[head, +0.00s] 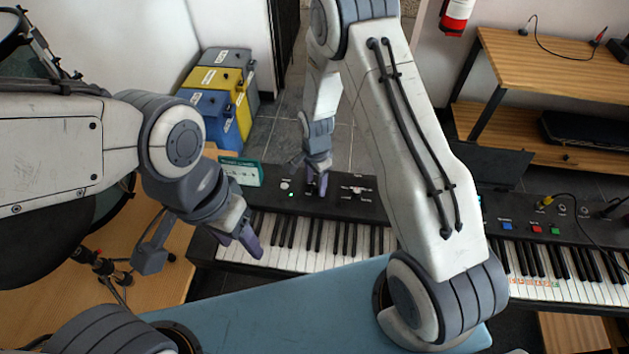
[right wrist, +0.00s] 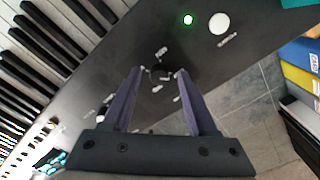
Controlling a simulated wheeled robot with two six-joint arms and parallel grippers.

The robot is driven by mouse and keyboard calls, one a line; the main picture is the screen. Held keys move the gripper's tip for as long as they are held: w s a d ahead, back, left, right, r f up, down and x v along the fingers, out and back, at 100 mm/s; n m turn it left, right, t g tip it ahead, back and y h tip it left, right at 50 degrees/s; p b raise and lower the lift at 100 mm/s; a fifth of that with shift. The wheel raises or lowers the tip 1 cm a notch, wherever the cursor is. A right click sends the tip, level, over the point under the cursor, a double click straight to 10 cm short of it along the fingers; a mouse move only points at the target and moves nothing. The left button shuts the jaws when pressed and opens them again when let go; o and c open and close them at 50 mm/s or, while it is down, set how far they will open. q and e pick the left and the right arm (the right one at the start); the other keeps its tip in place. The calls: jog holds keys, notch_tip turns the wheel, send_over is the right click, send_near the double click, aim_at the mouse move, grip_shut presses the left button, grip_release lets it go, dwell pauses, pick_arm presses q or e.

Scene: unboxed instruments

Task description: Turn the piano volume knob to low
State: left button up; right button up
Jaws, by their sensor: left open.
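The piano (head: 335,210) is a black keyboard whose control panel lies along its far side. In the right wrist view, a small dark knob (right wrist: 157,73) with pale labels around it sits on the panel (right wrist: 120,55). I cannot read the labels or the knob's setting. My right gripper (head: 316,187) is over the panel, pointing down. In the right wrist view, its two fingers (right wrist: 160,72) are apart, with the knob between their tips; contact is not clear.
A green light (right wrist: 188,20) and a white round button (right wrist: 219,23) are on the panel near the knob. A second keyboard (head: 560,260) stands at the right. Blue, yellow and grey boxes (head: 232,85) stand behind the piano. A blue padded bench (head: 270,310) is in front.

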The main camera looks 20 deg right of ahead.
aim_at(316, 185)
notch_tip(316, 185, up, 10)
jog(key=b, duration=0.2)
jog(key=shift+r, duration=0.25)
dwell(0.3)
